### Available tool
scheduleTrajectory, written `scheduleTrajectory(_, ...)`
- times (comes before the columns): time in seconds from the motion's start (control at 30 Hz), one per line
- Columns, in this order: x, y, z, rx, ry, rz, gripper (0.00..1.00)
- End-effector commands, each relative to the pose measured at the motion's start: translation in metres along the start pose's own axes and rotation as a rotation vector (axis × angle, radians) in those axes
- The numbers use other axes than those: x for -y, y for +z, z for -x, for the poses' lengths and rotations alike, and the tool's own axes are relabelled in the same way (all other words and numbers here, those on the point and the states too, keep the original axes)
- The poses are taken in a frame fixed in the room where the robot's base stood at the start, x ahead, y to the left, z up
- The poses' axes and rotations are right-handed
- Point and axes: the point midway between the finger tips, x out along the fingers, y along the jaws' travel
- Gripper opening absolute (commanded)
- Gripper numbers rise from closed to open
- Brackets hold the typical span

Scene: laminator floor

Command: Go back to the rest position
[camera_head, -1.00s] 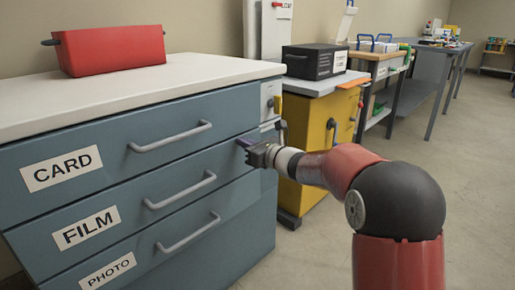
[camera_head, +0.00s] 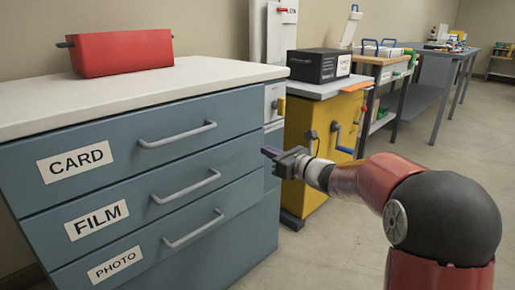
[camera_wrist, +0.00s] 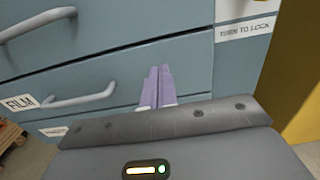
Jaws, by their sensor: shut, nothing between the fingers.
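My gripper (camera_head: 271,153) is at the right end of the blue drawer cabinet (camera_head: 262,201), in front of its right front edge. In the wrist view my gripper (camera_wrist: 157,86) shows two purple fingers side by side, shut with nothing between them. The drawers labelled CARD (camera_head: 75,162), FILM (camera_head: 96,219) and PHOTO (camera_head: 114,265) look closed, each with a grey bar handle. My red and black arm reaches in from the lower right.
A red bin (camera_head: 122,53) stands on the white cabinet top (camera_head: 210,76). A yellow cabinet (camera_head: 327,125) with a black box (camera_head: 319,65) on it stands behind my gripper. Workbenches (camera_head: 440,76) line the wall beyond. Open floor (camera_head: 490,150) lies to the right.

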Motion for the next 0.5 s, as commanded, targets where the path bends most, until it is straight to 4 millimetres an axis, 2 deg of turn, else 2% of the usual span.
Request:
scheduleTrajectory(0.1, 0.001, 0.001, 0.024, 0.0, -0.003, 0.001, 0.0)
scheduleTrajectory(0.2, 0.001, 0.0, 0.038, -0.001, -0.002, 0.001, 0.0)
scheduleTrajectory(0.37, -0.002, 0.002, 0.05, -0.003, 0.004, 0.01, 0.0)
scheduleTrajectory(0.47, -0.018, 0.009, 0.058, -0.038, 0.041, 0.086, 0.0)
scheduleTrajectory(0.5, -0.03, 0.014, 0.063, -0.065, 0.07, 0.144, 0.0)
